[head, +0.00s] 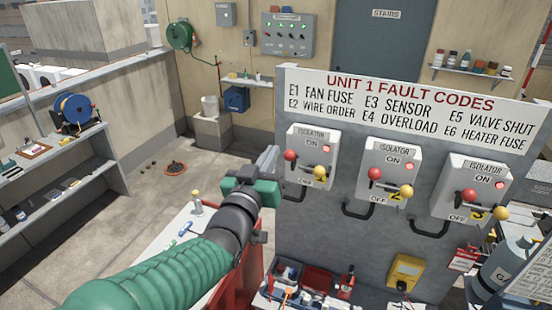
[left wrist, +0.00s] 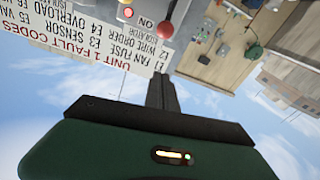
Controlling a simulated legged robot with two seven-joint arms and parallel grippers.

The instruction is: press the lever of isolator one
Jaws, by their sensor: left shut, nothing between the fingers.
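Isolator one (head: 314,147) is the leftmost grey box on the panel, with a lit red lamp (head: 326,149) by its ON label. A red ball (head: 290,155) is at its left and a yellow ball (head: 319,172) at its lower right; I cannot tell how the lever joins them. My left gripper (head: 271,160) is shut and empty, just left of the box, apart from the red ball in the picture. In the left wrist view, upside down, its shut fingers (left wrist: 161,93) show below the red ball (left wrist: 166,29). My right gripper is out of view.
Two similar isolators, two (head: 391,168) and three (head: 473,187), stand to the right. A fault code sign (head: 408,105) runs above, and black handles (head: 357,211) stick out below. A tool tray (head: 310,285) is below the panel. A shelf unit (head: 50,160) stands at left.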

